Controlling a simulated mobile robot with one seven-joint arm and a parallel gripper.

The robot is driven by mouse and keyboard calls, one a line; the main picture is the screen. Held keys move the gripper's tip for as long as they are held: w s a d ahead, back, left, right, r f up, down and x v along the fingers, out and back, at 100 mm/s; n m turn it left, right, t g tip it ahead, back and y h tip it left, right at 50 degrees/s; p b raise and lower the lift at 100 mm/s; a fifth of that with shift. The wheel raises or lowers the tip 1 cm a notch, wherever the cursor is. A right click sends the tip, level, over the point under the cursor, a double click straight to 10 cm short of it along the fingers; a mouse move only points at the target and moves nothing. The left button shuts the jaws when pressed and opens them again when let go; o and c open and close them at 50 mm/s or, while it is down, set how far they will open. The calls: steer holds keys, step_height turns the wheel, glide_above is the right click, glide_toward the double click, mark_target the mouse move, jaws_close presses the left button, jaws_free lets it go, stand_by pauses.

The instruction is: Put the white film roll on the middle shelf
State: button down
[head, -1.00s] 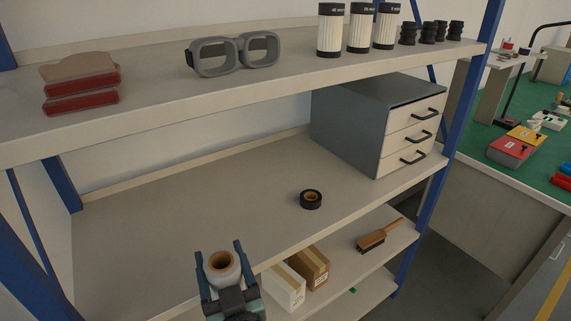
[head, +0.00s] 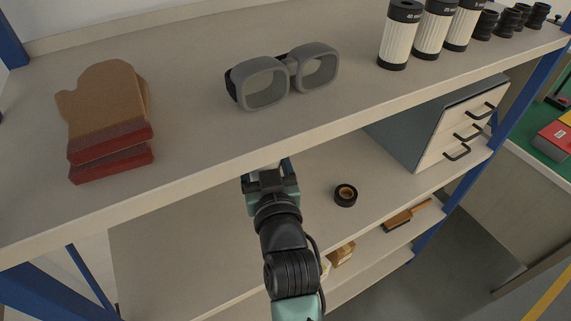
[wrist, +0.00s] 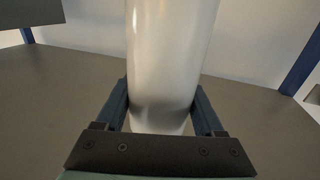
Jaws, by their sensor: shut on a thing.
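The white film roll (wrist: 170,65) stands upright between the two fingers of my gripper (wrist: 162,112) in the wrist view, and the gripper is shut on it. In the head view my gripper (head: 268,172) reaches in under the front edge of the upper shelf (head: 190,165), over the middle shelf (head: 185,250). The roll is hidden there by the upper shelf and my arm. I cannot tell whether the roll touches the middle shelf.
A black tape roll (head: 345,195) lies on the middle shelf to the right of my gripper. A grey drawer cabinet (head: 405,130) stands farther right. Goggles (head: 285,75), mitts (head: 108,115) and filter cartridges (head: 400,35) are on the upper shelf. Boxes (head: 342,253) and a brush (head: 405,215) lie below.

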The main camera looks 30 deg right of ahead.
step_height(320, 180, down, 7)
steer(key=shift+b, duration=0.4)
steer(key=shift+f, duration=0.15)
jaws_free()
steer(key=shift+f, duration=0.1)
steer(key=v, duration=1.2)
